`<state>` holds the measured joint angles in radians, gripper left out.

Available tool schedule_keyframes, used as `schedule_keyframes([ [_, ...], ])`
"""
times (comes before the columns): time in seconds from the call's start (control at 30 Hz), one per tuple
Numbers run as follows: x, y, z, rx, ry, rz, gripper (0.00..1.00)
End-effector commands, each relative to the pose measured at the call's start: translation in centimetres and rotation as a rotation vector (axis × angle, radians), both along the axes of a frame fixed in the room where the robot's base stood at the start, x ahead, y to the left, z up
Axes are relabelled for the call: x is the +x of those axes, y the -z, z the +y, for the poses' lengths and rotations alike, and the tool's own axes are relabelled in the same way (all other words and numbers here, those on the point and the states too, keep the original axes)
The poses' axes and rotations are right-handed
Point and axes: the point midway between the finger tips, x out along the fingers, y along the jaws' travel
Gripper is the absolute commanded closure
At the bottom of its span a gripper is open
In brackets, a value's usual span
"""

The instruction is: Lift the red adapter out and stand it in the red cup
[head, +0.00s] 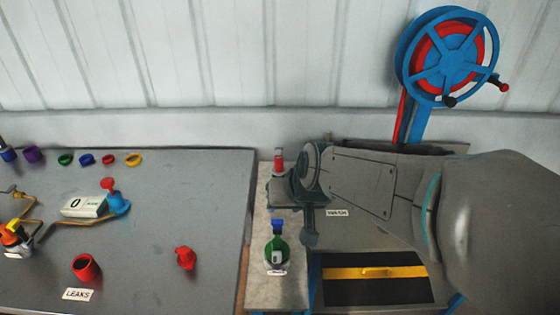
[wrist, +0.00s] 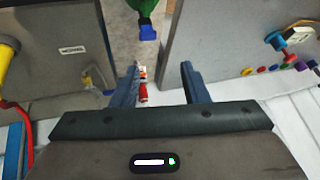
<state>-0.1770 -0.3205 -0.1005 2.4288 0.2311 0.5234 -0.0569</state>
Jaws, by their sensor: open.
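A red-topped piece (head: 278,160), which looks like the red adapter, stands upright at the back of the narrow pale bench, with white below its red top. In the wrist view the red piece (wrist: 143,92) shows between my gripper's fingers, partly hidden by the left finger. My gripper (wrist: 161,68) is open and empty; I cannot tell its height above the bench. In the head view it is just right of and in front of the red piece. The red cup (head: 86,268) stands open-topped on the grey table at left, behind a LEAKS label.
A green flask with a blue top (head: 277,250) stands at the bench's front. A small red fitting (head: 185,257), a blue fitting with a red knob (head: 118,201) and a display box (head: 84,206) are on the grey table (head: 170,225). Several coloured rings line its back.

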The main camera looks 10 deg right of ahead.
Motion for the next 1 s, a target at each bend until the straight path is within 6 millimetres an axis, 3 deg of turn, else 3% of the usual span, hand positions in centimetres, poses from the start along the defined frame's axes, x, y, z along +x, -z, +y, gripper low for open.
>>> schedule_keyframes([
  [0.03, 2.4, 1.4, 1.1, 0.03, 0.017, -0.034, 0.59],
  [0.2, 10.3, 4.0, 2.9, 0.084, 0.142, -0.194, 0.59],
  [0.4, 17.5, 7.9, 3.4, 0.023, 0.32, -0.39, 0.59],
  [0.5, 20.1, 9.9, 3.2, -0.054, 0.406, -0.499, 0.59],
  [0.7, 22.5, 12.3, 2.7, -0.262, 0.548, -0.735, 0.59],
  [1.0, 22.3, 12.3, 2.9, -0.471, 0.64, -0.965, 0.59],
])
